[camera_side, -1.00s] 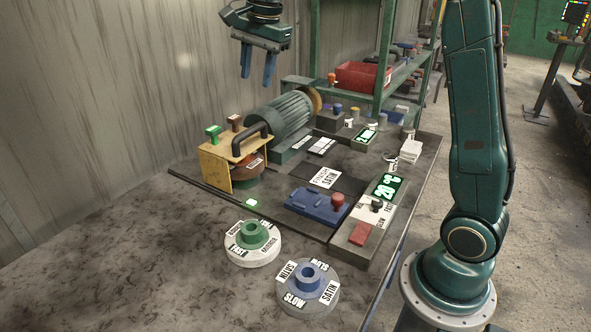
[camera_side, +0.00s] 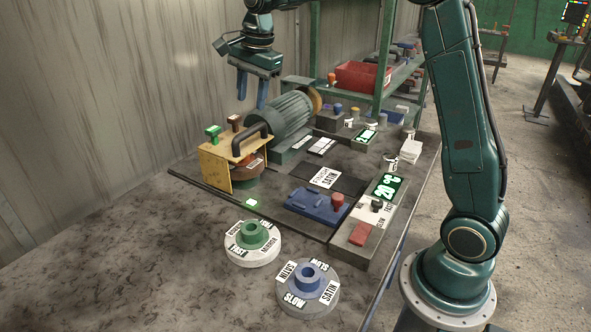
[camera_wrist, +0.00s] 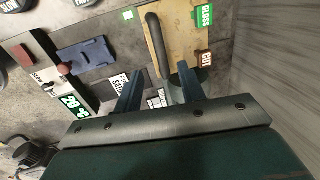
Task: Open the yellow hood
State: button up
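The yellow hood (camera_side: 216,166) stands on the bench at the left, in front of the motor, over a round dark part. A dark arched handle (camera_side: 252,136) rises from its top. In the wrist view the hood (camera_wrist: 181,37) shows from above with its handle (camera_wrist: 155,45) running along its left side. My gripper (camera_side: 251,92) is open and empty, in the air above and slightly behind the hood, apart from it. In the wrist view the two blue fingers of the gripper (camera_wrist: 160,88) are spread, with the handle's lower end between them in the picture.
A green motor (camera_side: 290,117) sits just behind the hood. Green and brown blocks labelled GLOSS (camera_wrist: 206,17) and CUT stand by the hood. Two round dials (camera_side: 252,243), a blue plate (camera_side: 315,205) and a control panel lie in front. The bench's left front is clear.

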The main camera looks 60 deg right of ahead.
aim_at(248, 130)
jog(key=f, duration=0.2)
jog(key=w+f, duration=0.1)
jog(key=f, duration=0.5)
jog(key=shift+w+f, duration=0.2)
jog(key=shift+w, duration=0.1)
grip_shut()
